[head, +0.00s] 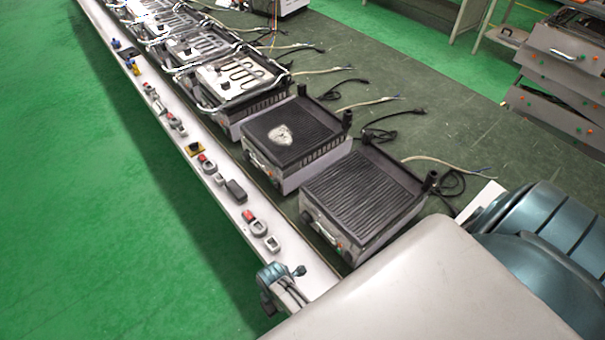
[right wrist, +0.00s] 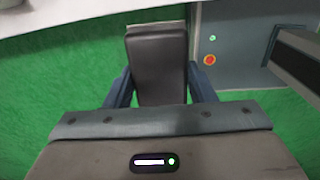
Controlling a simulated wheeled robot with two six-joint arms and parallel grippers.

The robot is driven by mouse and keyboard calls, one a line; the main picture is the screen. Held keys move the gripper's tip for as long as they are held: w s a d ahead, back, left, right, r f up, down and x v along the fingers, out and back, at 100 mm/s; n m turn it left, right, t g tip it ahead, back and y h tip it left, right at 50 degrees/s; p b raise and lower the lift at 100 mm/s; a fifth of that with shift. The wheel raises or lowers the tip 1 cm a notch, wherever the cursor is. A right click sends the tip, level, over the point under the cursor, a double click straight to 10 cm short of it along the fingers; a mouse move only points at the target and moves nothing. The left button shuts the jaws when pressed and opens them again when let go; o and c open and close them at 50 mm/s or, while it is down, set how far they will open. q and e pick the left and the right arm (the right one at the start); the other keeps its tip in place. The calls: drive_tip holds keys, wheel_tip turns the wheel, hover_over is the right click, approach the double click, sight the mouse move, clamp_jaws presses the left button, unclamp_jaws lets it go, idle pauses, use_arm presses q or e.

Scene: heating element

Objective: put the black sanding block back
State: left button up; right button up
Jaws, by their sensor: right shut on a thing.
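In the right wrist view a dark, near-black block (right wrist: 157,65), which fits the black sanding block, is clasped between the two dark blue fingers of my right gripper (right wrist: 157,90). It is held over green floor, its flat face towards the camera. In the head view the held block cannot be made out. A similar black block (head: 235,190) lies on the narrow white ledge (head: 318,272). My left gripper cannot be made out in either view.
Several small tools, such as a grey one with red (head: 254,224), lie along the ledge. Ridged dark griddle units (head: 362,194) stand alongside. A grey panel with a red button (right wrist: 209,60) shows at the wrist view's right.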

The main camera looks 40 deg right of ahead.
drive_tip(key=shift+s+d, duration=0.25)
drive_tip(key=shift+s, duration=0.05)
drive_tip(key=shift+n, duration=0.3)
drive_tip(key=w+d+b, duration=0.2)
drive_tip(key=d, duration=0.2)
drive_tip(key=w+d+f+b, duration=0.1)
drive_tip(key=w+d+b, duration=0.1)
drive_tip(key=d, duration=0.1)
drive_tip(key=w+d+b, duration=0.2)
drive_tip(key=d+b, duration=0.1)
drive_tip(key=d, duration=0.1)
drive_tip(key=shift+w+d+f, duration=0.1)
drive_tip(key=shift+d+f, duration=0.25)
drive_tip(key=shift+f, duration=0.05)
drive_tip(key=shift+w+d+b, duration=0.35)
drive_tip(key=shift+d+b, duration=0.1)
drive_tip(key=shift+d, duration=0.2)
drive_tip(key=f+b, duration=0.1)
drive_tip(key=b, duration=0.1)
drive_tip(key=f+b, duration=0.2)
drive_tip(key=b, duration=0.1)
drive_tip(key=shift+w+d+f, duration=0.15)
drive_tip(key=shift+d+f, duration=0.15)
drive_tip(key=shift+d, duration=0.05)
drive_tip(key=shift+r, duration=0.15)
drive_tip(key=o, duration=1)
drive_tip(key=shift+c, duration=0.2)
